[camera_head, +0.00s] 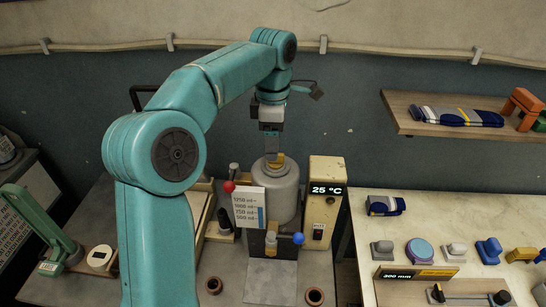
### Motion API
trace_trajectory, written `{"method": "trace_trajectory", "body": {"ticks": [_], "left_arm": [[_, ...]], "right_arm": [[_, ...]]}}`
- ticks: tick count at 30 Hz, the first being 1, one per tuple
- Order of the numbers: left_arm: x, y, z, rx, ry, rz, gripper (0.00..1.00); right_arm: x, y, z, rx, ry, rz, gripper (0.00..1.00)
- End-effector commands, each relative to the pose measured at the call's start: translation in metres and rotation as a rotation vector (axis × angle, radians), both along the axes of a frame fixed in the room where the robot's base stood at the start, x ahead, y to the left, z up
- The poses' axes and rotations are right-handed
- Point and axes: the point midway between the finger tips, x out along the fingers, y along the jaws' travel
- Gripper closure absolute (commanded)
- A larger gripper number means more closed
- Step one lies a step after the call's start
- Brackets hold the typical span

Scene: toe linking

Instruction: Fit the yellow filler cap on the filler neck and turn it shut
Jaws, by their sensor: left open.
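The yellow filler cap (280,160) shows as a small yellow patch at the top of a grey rounded tank (285,195). The filler neck is hidden or too small to make out, so I cannot tell whether the cap is seated on it or tilted. My left gripper (272,158) points down over the tank top, with its fingertips at the cap. It is open; the fingers partly cover the cap, and I cannot tell whether they touch it. My right gripper is out of view.
A white volume card (249,207) and a red ball knob (229,187) stand front-left of the tank. A blue knob (298,238) is in front. A cream box (322,205) reading 25 °C stands close at right. A marble counter (380,230) holds several small items.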

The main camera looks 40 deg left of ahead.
Motion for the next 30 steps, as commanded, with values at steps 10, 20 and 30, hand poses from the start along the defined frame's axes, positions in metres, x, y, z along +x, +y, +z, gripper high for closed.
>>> {"method": "trace_trajectory", "body": {"ticks": [10, 20, 30], "left_arm": [[0.002, 0.002, -0.045, -0.001, 0.002, 0.002, 0.32], [0.002, 0.002, -0.049, 0.0, 0.0, 0.001, 0.32], [0.002, 0.002, -0.049, -0.001, 0.001, 0.001, 0.71]], "right_arm": [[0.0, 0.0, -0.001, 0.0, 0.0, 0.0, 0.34], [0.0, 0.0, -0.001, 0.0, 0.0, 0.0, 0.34], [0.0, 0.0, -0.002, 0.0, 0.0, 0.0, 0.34]]}}
